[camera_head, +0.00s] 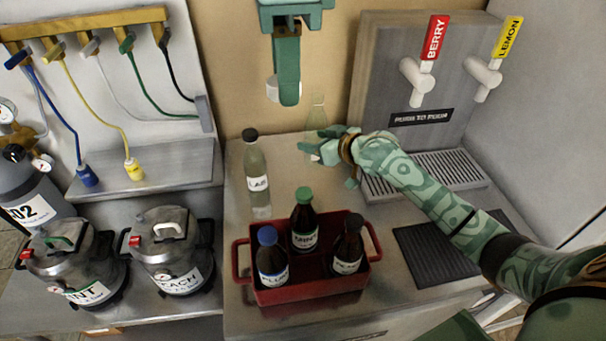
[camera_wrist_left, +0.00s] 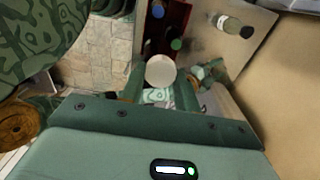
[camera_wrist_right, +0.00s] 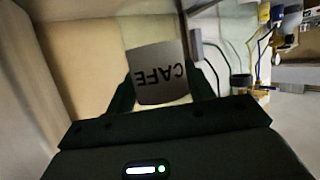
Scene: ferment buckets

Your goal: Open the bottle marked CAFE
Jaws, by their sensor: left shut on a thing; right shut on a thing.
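The clear bottle (camera_head: 318,115) stands upright behind the red crate. My right gripper (camera_head: 328,148) is shut around its body. In the right wrist view the CAFE label (camera_wrist_right: 160,74) shows upside down between the fingers. The neck looks bare, with no cap visible on it. My left gripper (camera_head: 284,92) is higher and to the left, apart from the bottle. It is shut on a pale round cap (camera_wrist_left: 160,71), which shows as a whitish edge in the head view (camera_head: 272,90). The far finger is hidden in the head view.
A capped clear bottle (camera_head: 257,165) stands left of the CAFE bottle. The red crate (camera_head: 310,290) in front holds dark bottles, one with a green cap (camera_head: 303,194). BERRY and LEMON taps (camera_head: 435,60) stand behind right. Kegs (camera_head: 172,250) stand at left.

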